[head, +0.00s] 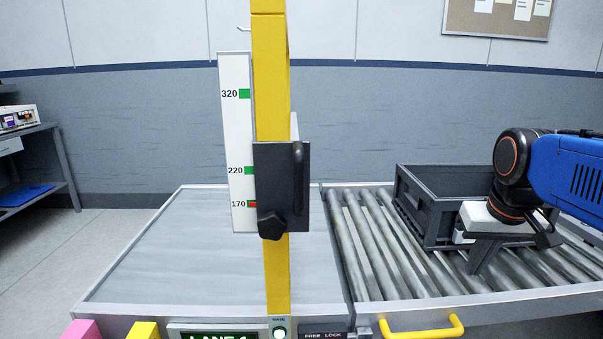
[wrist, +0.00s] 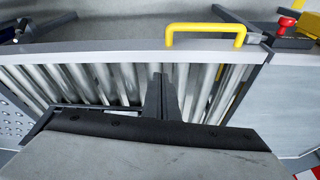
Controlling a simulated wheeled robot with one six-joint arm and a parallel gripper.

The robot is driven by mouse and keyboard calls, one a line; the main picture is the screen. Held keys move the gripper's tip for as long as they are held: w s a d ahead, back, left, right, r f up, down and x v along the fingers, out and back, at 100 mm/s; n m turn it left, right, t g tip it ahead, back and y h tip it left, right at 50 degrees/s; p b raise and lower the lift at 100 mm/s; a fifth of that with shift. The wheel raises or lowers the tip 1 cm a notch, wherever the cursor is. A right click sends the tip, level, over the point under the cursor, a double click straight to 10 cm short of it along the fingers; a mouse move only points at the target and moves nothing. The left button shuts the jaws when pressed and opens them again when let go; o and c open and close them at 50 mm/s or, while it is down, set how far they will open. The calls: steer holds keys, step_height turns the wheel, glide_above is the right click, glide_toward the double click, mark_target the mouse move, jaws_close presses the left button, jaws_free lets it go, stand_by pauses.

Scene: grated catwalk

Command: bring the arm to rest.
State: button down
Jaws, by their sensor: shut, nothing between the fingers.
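My gripper (head: 474,266) is at the right of the head view, at the end of my blue and black arm. It points down over the roller conveyor (head: 385,262), at the near side of a dark grey crate (head: 437,180), and partly covers the crate. Its fingers are together with nothing seen between them. In the wrist view my gripper (wrist: 160,85) shows as one closed dark shape above the rollers (wrist: 105,85). I cannot tell how far the fingertips are from the rollers or whether they touch the crate.
A yellow post (head: 277,277) with a black slider (head: 281,185) and a marked scale (head: 236,130) stands mid-view. A flat grey table (head: 170,250) lies left of the rollers. A yellow handle (head: 421,331) sticks out at the front edge. A red knob (wrist: 286,22) shows in the wrist view.

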steer(key=s+a+f, duration=0.2)
steer(key=s+f, duration=0.3)
steer(key=s+a+f+n+t, duration=0.1)
steer(key=s+a+f, duration=0.2)
steer(key=s+f, duration=0.2)
steer(key=shift+s+a+f+n+y, duration=0.25)
steer(key=shift+a+f+n+y, duration=0.05)
steer(key=shift+f, duration=0.25)
